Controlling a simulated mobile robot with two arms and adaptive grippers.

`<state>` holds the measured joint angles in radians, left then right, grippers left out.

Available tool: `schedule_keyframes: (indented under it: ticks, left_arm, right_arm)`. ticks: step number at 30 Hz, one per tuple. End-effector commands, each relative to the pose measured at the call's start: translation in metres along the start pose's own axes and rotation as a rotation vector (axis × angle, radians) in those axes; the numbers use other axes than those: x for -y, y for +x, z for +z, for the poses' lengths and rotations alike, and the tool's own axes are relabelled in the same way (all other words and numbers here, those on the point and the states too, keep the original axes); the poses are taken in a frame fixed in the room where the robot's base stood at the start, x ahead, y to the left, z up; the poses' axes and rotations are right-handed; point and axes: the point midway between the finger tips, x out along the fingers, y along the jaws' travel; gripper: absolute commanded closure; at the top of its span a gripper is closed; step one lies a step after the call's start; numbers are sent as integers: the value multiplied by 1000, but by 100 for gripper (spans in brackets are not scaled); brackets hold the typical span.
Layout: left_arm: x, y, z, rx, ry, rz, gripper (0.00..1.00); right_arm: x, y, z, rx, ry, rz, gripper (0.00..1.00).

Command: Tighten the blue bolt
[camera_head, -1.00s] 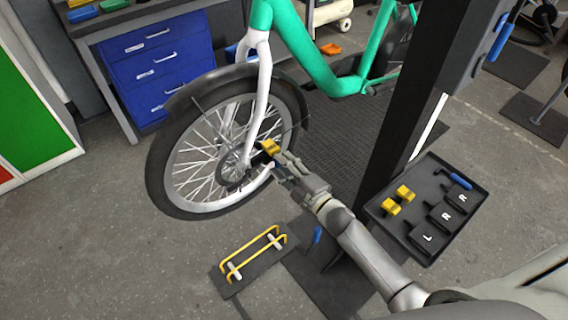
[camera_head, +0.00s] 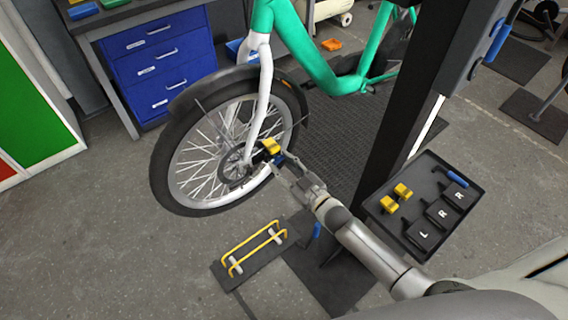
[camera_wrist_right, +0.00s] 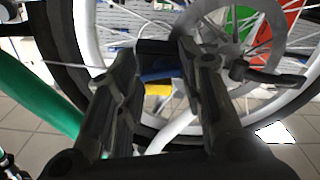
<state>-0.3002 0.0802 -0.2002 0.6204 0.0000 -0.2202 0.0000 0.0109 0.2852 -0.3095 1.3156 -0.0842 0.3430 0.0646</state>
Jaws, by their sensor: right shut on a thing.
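The blue bolt (camera_head: 279,159) shows as a small blue spot just below a yellow block (camera_head: 271,146) at the hub of the bike's front wheel. My right gripper (camera_head: 281,166) is at the hub, its fingers around the blue part. In the right wrist view the blue bolt (camera_wrist_right: 160,69) is a dark blue piece between the two fingertips (camera_wrist_right: 160,62), and the gripper is shut on it. Most of the bolt is hidden by the fingers. The yellow block (camera_wrist_right: 158,89) shows behind it. My left gripper is not in view.
The front wheel (camera_head: 165,165) and white fork (camera_head: 264,95) stand close to my gripper. A dark post (camera_head: 400,110) rises right of my arm. A black tray (camera_head: 412,243) holds yellow blocks, a blue-handled tool (camera_head: 453,175) and lettered black pieces. A yellow-barred rack (camera_head: 252,252) lies on the floor.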

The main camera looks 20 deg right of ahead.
Motion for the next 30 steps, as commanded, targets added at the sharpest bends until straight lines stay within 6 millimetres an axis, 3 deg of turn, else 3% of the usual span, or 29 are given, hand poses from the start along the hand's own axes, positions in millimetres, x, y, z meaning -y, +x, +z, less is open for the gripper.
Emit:
schedule_keyframes:
  ticks: [12,30]
  left_arm:
    - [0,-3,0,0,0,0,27]
    - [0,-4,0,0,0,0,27]
  right_arm:
    - [2,-1,2,4,248,0,88]
    - [2,-1,2,5,307,0,88]
